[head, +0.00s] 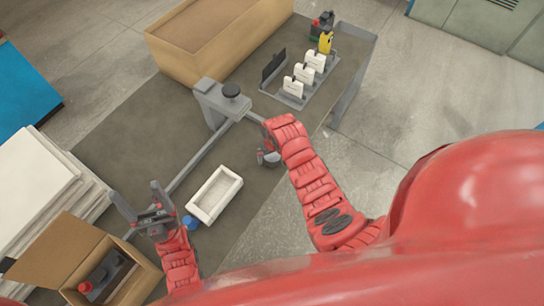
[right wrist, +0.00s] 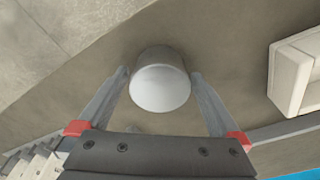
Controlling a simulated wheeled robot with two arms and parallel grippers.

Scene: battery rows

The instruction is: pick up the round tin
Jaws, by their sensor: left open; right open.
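The round tin (right wrist: 160,80) stands in the right wrist view, a short grey cylinder with a pale, smooth end facing the camera. My right gripper (right wrist: 160,74) is open, with one finger on each side of the tin's image; whether they touch it I cannot tell. In the head view my right gripper (head: 267,158) is low near the table's right edge, partly covered by its own arm, and the tin cannot be clearly made out there. My left gripper (head: 137,194) is open and empty, above the left part of the table.
A grey fixture with a dark knob (head: 231,90) stands behind. A rack (head: 291,99) holds white pieces. An open carton (head: 40,250) is front left; a large box (head: 170,62) is behind.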

